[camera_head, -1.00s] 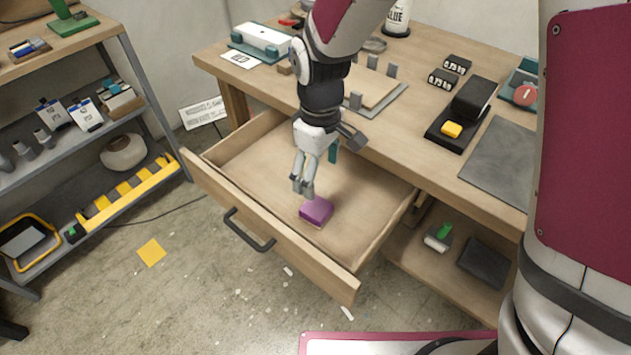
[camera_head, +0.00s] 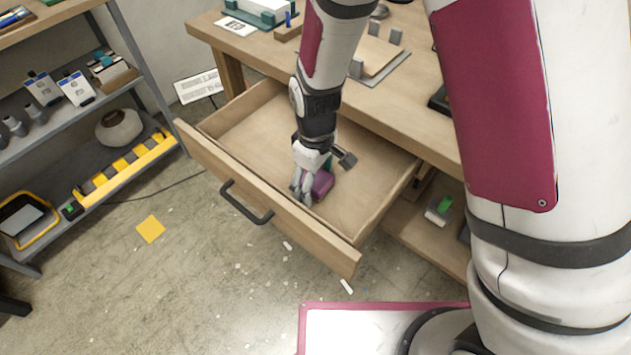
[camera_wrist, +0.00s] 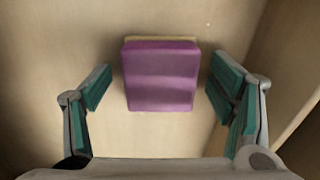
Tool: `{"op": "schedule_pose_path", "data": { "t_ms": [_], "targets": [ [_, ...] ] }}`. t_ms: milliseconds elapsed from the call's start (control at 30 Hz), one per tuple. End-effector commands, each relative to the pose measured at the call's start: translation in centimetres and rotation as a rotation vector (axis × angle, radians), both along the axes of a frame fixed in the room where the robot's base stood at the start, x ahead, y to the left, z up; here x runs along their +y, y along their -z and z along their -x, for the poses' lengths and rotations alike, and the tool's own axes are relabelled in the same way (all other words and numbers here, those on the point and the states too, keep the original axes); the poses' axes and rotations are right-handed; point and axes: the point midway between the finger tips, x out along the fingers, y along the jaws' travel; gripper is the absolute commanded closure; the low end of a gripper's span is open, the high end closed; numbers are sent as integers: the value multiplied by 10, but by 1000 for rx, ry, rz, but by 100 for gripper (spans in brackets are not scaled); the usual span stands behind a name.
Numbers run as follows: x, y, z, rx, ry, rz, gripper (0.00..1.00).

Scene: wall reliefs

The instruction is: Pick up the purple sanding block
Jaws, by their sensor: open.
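The purple sanding block (camera_head: 322,185) lies on the floor of the open wooden drawer (camera_head: 250,150), near the drawer's front right. In the wrist view the block (camera_wrist: 161,76) shows a purple body with a thin tan layer along its far edge. My gripper (camera_head: 308,190) is down in the drawer at the block and hides part of it in the head view. In the wrist view my gripper (camera_wrist: 158,92) is open, with one teal-padded finger on each side of the block. Gaps show between the block and both fingers.
The drawer's front panel with a dark handle (camera_head: 245,216) stands close to my gripper. The workbench top (camera_head: 410,125) lies above and behind the drawer. A shelf unit (camera_head: 75,115) stands at left. The drawer's back left floor is clear.

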Motion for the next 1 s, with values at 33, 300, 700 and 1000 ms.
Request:
{"op": "schedule_pose_path", "data": {
  "t_ms": [33, 300, 700, 1000],
  "targets": [
    [0, 0, 0, 0, 0, 0, 23],
    [0, 0, 0, 0, 0, 0, 48],
    [0, -1, 0, 0, 0, 0, 78],
    [1, -42, -1, -4, -1, -3, 78]
  ]
}}
